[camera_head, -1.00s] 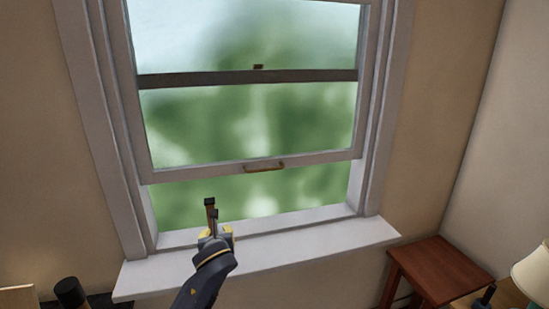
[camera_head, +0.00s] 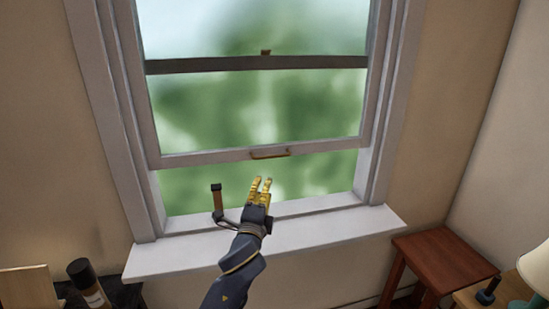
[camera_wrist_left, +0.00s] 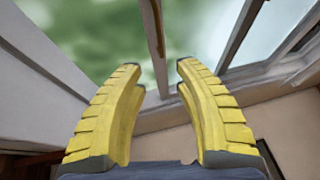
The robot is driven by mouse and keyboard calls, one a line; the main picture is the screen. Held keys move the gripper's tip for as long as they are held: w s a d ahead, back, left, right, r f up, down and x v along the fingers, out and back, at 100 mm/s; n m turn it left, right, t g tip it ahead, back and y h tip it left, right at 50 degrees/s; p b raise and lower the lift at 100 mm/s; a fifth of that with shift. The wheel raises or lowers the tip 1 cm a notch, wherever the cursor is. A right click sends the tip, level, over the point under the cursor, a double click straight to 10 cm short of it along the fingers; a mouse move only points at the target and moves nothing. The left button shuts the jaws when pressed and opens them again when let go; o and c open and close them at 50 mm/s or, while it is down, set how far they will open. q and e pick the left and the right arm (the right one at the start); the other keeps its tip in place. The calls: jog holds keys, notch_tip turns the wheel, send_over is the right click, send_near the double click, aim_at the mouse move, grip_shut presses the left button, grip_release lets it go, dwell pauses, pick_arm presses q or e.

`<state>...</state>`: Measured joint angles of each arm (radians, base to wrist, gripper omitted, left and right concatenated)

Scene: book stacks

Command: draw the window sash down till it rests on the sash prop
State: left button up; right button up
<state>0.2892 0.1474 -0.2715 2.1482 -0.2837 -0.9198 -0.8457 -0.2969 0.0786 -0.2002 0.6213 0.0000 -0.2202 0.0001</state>
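The window sash (camera_head: 205,158) is raised, with its bottom rail well above the sill and a brass-coloured handle (camera_head: 270,154) on that rail. The sash prop (camera_head: 218,201), a brown upright post with a dark top, stands at the sill's left part, below the sash and apart from it. My left gripper (camera_head: 261,183) is just below the handle, right of the prop, with yellow fingers apart and nothing visibly held. In the left wrist view its fingers (camera_wrist_left: 160,75) are spread, with window bars beyond them. My right gripper is not in view.
The white sill (camera_head: 330,236) is clear on its right part. A red-brown wooden stool (camera_head: 445,262) stands at the lower right, near a table with a lamp (camera_head: 536,270).

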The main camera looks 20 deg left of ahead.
aim_at(272, 157)
pick_arm(q)
jog(key=x, duration=1.6)
jog(key=shift+w, duration=0.35)
jog(key=shift+o, duration=0.2)
grip_shut()
